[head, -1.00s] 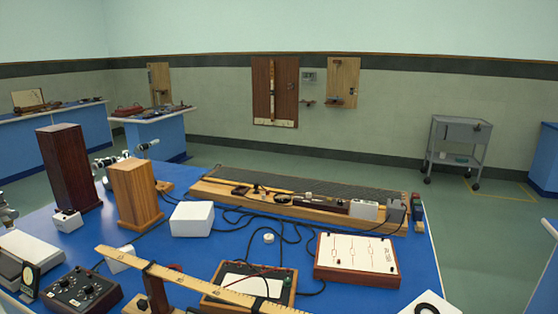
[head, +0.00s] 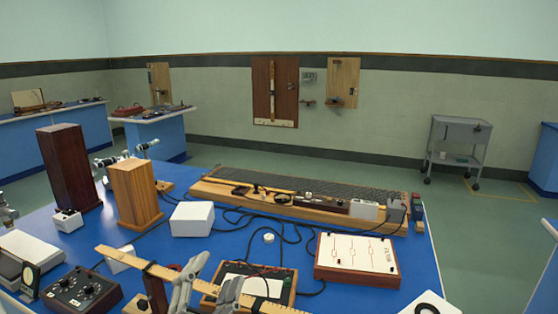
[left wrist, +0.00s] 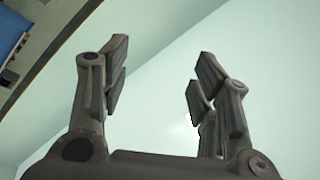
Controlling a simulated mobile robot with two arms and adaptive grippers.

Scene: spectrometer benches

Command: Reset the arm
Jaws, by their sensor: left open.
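My left gripper (head: 212,276) rises into the bottom middle of the head view, its two grey fingers spread apart with nothing between them. It appears in front of the wooden ruler beam (head: 145,265) and partly covers it; I cannot tell whether they touch. In the left wrist view the open fingers (left wrist: 158,78) point up toward bare pale wall and ceiling, with nothing held.
The blue bench (head: 330,240) is crowded. Two wooden blocks stand at left, dark (head: 69,168) and light (head: 136,195). A white-topped circuit board (head: 357,255), a long wooden apparatus (head: 300,205) and loose black cables lie beyond. A grey trolley (head: 457,150) stands at right.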

